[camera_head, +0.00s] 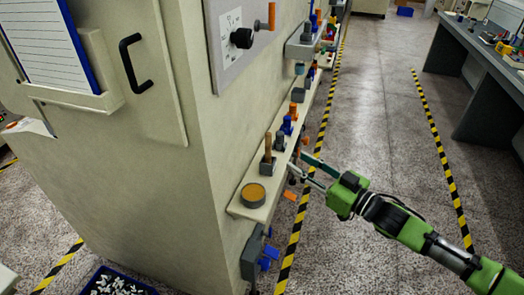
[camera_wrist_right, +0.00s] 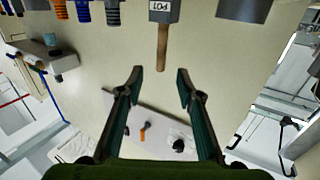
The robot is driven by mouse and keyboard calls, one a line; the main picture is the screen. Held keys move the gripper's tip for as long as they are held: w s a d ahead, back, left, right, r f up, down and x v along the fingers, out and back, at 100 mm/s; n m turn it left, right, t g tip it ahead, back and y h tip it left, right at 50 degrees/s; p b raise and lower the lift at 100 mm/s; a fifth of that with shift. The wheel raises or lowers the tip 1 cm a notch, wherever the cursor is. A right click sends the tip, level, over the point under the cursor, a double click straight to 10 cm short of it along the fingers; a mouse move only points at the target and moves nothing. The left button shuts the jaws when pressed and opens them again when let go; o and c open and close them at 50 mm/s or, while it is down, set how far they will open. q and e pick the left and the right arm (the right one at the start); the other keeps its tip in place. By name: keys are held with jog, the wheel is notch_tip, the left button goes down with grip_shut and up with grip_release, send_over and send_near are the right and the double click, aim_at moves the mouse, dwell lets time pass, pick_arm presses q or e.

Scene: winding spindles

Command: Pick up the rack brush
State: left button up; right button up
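The rack brush (camera_head: 268,146) appears as an upright wooden handle above a dark grey block on the machine's narrow ledge. My right gripper (camera_head: 297,164) is to the right of the brush in the head view. It also shows in the right wrist view (camera_wrist_right: 160,73), open and empty, with the handle's end centred at the gap between its fingertips. I cannot tell the exact distance to the handle. My left gripper is out of view.
A round tin with an amber top (camera_head: 253,194) stands near the ledge's front end. Blue and grey spindle parts (camera_head: 287,125) stand behind the brush. The machine wall (camera_head: 170,185) lies left. The aisle floor (camera_head: 375,120) to the right is clear.

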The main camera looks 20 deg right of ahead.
aim_at(270, 145)
jog(key=p+x, duration=0.2)
jog(key=x, duration=1)
jog(key=shift+s+a+r+p, duration=0.1)
jog(key=shift+a+p, duration=0.05)
jog(key=shift+p, duration=0.25)
jog(key=shift+w+a, duration=0.2)
jog(key=shift+w, duration=0.15)
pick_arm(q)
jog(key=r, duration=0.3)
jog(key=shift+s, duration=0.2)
pick_arm(e)
jog(key=shift+s, duration=0.1)
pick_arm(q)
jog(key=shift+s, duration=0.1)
pick_arm(e)
grip_shut()
